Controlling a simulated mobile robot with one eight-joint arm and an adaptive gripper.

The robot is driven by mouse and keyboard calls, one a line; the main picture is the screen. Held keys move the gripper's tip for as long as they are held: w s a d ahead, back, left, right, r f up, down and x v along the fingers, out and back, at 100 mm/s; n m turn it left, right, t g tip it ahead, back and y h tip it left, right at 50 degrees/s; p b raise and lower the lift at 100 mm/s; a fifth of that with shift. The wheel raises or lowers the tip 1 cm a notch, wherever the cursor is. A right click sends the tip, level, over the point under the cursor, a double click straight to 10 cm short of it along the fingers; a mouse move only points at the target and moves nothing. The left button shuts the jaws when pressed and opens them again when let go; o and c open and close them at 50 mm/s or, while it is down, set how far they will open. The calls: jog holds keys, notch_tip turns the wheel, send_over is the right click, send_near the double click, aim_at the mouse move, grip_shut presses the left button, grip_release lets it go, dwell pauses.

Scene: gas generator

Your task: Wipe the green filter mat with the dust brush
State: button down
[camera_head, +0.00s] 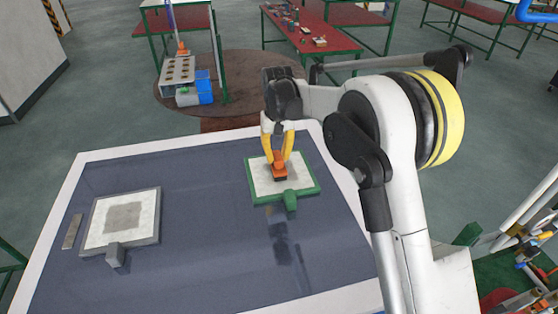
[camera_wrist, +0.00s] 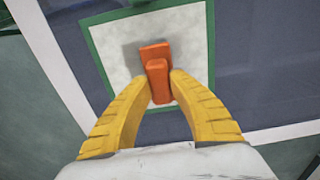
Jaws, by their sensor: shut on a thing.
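The green filter mat (camera_head: 312,187) lies on the right part of the blue tabletop, a white pad in a green frame with a green handle toward the front. It also shows in the wrist view (camera_wrist: 203,50). A grey dusty patch shows on the pad around the brush. The orange dust brush (camera_head: 279,172) is over the middle of the pad; in the wrist view (camera_wrist: 156,70) its head appears on or just above the surface. My gripper (camera_head: 277,158) has its yellow fingers shut on the brush's handle from above; the fingers also show in the wrist view (camera_wrist: 157,90).
A grey-framed mat (camera_head: 146,216) with a dark patch lies at the table's left, beside a flat grey strip (camera_head: 72,231). The blue tabletop (camera_head: 200,190) between the mats is clear. A red bench (camera_head: 318,40) and a blue bin (camera_head: 204,88) stand beyond the table.

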jog(key=shift+w+a, duration=0.25)
jog(key=shift+w, duration=0.6)
jog(key=shift+w+a, duration=0.25)
jog(key=shift+w, duration=0.6)
jog(key=shift+w+a, duration=0.25)
jog(key=shift+w, duration=0.6)
jog(key=shift+s+a+f, duration=0.1)
jog(key=shift+s+a, duration=0.05)
jog(key=shift+a, duration=0.4)
jog(key=shift+s, duration=0.35)
jog(key=shift+s+d+b, duration=0.45)
jog(key=shift+s+b, duration=0.1)
jog(key=shift+s, duration=1.05)
jog(key=shift+s+d+b, duration=0.45)
jog(key=shift+s+b, duration=0.1)
jog(key=shift+s, duration=1.1)
jog(key=shift+s+d+b, duration=0.45)
jog(key=shift+s+b, duration=0.1)
jog(key=shift+s, duration=1.05)
notch_tip(320, 180, up, 6)
jog(key=p, duration=0.3)
jog(key=shift+r+p, duration=1)
jog(key=shift+r, duration=0.65)
